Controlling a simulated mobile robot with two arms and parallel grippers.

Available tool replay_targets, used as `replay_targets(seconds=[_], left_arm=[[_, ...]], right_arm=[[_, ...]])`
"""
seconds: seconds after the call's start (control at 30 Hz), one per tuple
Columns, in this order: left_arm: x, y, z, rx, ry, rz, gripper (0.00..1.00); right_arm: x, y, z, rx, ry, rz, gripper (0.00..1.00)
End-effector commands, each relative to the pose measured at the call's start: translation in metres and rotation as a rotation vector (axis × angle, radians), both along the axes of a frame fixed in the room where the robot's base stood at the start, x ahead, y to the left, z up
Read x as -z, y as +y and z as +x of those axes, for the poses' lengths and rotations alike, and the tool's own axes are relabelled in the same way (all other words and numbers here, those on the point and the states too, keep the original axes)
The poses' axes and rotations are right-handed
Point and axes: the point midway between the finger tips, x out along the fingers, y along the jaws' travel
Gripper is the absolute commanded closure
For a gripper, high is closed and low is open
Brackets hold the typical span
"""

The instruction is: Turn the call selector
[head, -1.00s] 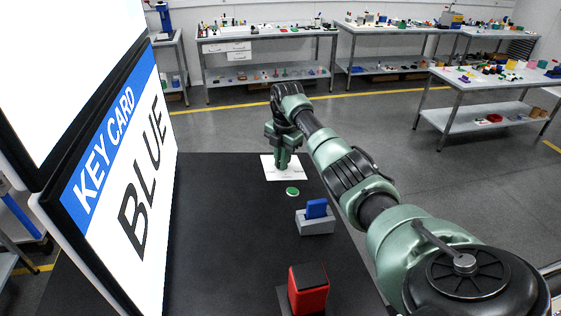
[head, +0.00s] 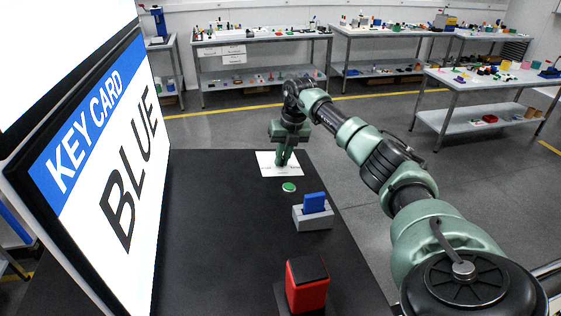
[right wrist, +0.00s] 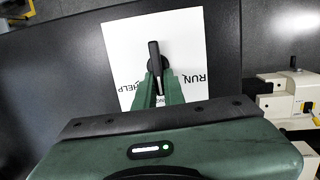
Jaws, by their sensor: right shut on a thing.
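The call selector is a black lever knob (right wrist: 154,55) on a white plate (right wrist: 118,45), seen in the right wrist view. The plate reads HELP on the left and RUN on the right; a label between them is mostly covered by my fingers. The lever runs nearly straight up and down in that view. My right gripper (right wrist: 160,88) is shut on the near part of the lever. In the head view my right gripper (head: 284,160) stands over the white plate (head: 264,160) and hides the knob. My left gripper is not in view.
A KEY CARD BLUE sign (head: 115,150) stands at the left. On the black table (head: 215,230) are a green button (head: 289,187), a blue card (head: 315,203) in a grey holder (head: 313,220) and a red block (head: 308,284). The table's left middle is clear.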

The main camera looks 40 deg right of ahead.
Motion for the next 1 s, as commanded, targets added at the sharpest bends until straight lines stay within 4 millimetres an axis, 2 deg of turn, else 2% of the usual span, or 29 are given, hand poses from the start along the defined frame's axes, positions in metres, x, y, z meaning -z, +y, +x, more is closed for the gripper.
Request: replay_targets(seconds=[0.7,1.0], left_arm=[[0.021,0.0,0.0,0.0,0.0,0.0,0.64],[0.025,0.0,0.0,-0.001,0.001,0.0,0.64]], right_arm=[[0.002,-0.013,-0.002,-0.662,-0.097,-0.053,1.0],[0.002,-0.017,0.0,-0.882,-0.129,-0.071,1.0]])
